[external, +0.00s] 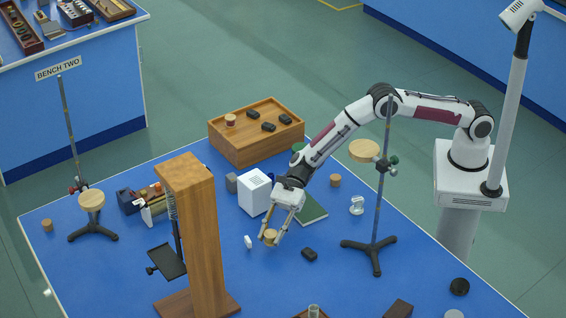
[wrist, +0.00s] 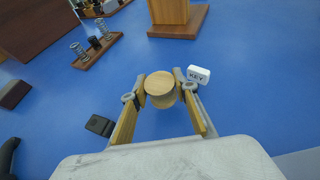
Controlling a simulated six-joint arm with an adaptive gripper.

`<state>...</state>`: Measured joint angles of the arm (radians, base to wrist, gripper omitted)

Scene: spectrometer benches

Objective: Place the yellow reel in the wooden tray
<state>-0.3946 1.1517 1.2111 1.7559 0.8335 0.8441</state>
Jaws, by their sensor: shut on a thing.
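The yellow reel (external: 270,237) is a short, wood-toned round piece held between the fingertips of my gripper (external: 271,236). In the wrist view the reel (wrist: 160,83) shows its pale round top, with a finger of my gripper (wrist: 160,90) on each side. It is low over the blue bench; I cannot tell whether it touches the bench. The wooden tray (external: 268,147) stands at the back of the bench, up and left of my gripper.
A white key block (wrist: 199,74) lies beside the reel, and a black block (external: 309,254) lies to its right. A tall wooden post (external: 199,230) and a ring stand (external: 376,250) rise nearby.

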